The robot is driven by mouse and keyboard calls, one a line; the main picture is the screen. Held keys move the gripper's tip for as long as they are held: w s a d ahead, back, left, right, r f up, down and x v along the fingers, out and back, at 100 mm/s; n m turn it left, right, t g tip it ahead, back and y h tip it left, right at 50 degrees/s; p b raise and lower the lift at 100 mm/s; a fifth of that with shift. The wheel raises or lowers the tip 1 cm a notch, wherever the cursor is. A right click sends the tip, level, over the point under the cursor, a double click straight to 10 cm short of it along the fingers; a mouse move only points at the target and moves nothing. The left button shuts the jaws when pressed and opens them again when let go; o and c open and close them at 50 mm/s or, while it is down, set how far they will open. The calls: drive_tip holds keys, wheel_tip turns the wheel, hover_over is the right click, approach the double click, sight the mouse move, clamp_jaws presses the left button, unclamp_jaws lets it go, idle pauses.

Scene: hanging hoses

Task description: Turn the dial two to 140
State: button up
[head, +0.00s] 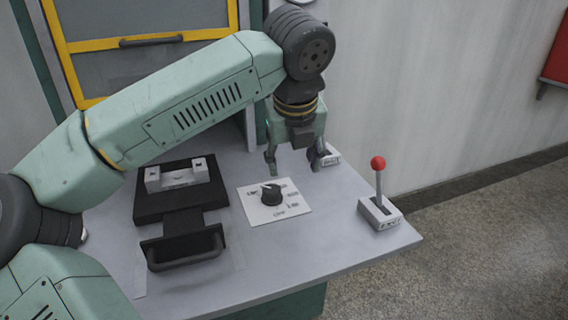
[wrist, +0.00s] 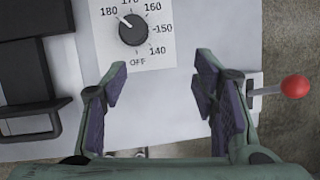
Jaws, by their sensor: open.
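A black dial knob (head: 271,195) sits on a white square plate (head: 294,211) on the grey table. In the wrist view the knob (wrist: 133,30) is ringed by the marks 180, 170, 160, 150, 140 and OFF. Its pale pointer line aims up and left, towards 180. My gripper (head: 294,162) is open and empty, pointing down above the table behind the plate. In the wrist view its fingers (wrist: 158,75) are spread wide and apart from the knob. I see just one dial.
A lever with a red ball (head: 378,163) stands right of the dial. A black fixture with a handle (head: 185,250) lies left of it. A small white device (head: 331,157) is partly hidden behind my gripper. A yellow-framed door (head: 150,42) stands behind the table.

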sight(272, 189)
drive_tip(key=shift+n+y, duration=0.5)
drive_tip(key=shift+y, duration=0.4)
drive_tip(key=x, duration=0.4)
drive_tip(key=a+p+x, duration=0.1)
drive_tip(key=x, duration=0.2)
drive_tip(key=w+a+p+x, duration=0.1)
drive_tip(key=x, duration=0.3)
drive_tip(key=shift+a, duration=0.3)
drive_tip(key=shift+c, duration=0.4)
drive_tip(key=c, duration=1.1)
